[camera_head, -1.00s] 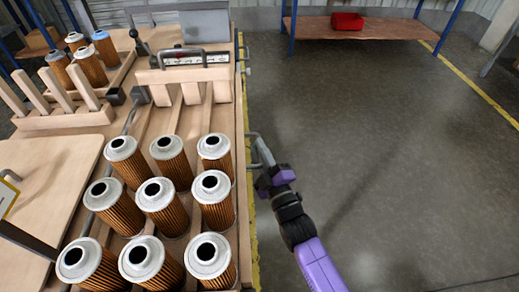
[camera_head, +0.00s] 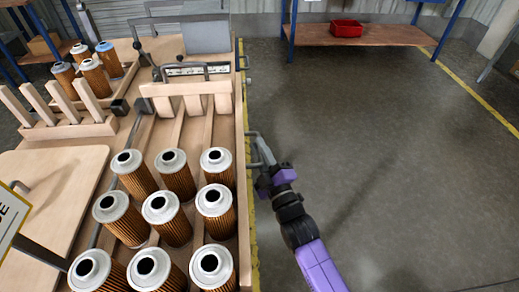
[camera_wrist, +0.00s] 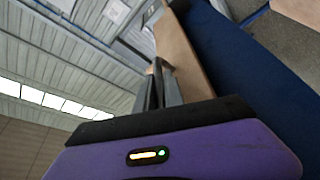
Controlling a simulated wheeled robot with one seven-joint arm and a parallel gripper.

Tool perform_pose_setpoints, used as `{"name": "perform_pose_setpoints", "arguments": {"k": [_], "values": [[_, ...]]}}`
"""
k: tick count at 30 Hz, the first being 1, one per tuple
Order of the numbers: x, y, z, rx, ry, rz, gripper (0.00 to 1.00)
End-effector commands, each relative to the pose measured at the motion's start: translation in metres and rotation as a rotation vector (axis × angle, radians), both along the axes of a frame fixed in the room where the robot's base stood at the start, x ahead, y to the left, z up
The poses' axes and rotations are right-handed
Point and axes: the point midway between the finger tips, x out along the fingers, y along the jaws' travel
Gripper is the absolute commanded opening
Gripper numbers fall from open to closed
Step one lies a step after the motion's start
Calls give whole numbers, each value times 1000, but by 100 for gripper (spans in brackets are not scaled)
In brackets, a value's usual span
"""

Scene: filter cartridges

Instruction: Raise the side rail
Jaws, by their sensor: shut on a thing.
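The side rail (camera_head: 242,190) is the long, narrow wooden strip along the right edge of the bench, beside the filter cartridges. A grey bar handle (camera_head: 255,141) stands out from that edge over the floor. My gripper (camera_head: 266,163) is at the handle's near end, outside the bench, shut on it. In the wrist view my dark fingers (camera_wrist: 157,92) are close together, beside a wooden board (camera_wrist: 181,58) and a large blue surface. The grip itself is mostly hidden there. I cannot tell how far the rail is raised.
Filter cartridges (camera_head: 170,215) with white tops stand in rows close inside the rail. A wooden rack (camera_head: 190,95) and a gauge panel (camera_head: 185,70) are behind them. A lidded board lies left. The floor (camera_head: 380,180) at right is clear up to a shelf with a red bin (camera_head: 347,28).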

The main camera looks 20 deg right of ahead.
Motion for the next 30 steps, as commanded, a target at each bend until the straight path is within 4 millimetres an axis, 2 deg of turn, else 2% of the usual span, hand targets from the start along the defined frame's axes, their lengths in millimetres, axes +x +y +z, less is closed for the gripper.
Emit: {"name": "perform_pose_setpoints", "arguments": {"k": [1, 3, 4, 14, 17, 27, 30], "values": [[1, 0, 7, 2, -15, 2, 19], [1, 1, 7, 2, -15, 2, 32], [1, 0, 7, 2, -15, 2, 34], [-2, 0, 4, 0, -9, 1, 34], [-11, 0, 1, 1, -7, 1, 34], [-63, 0, -10, 1, -8, 0, 34], [-71, 0, -11, 0, -10, 1, 34]]}}
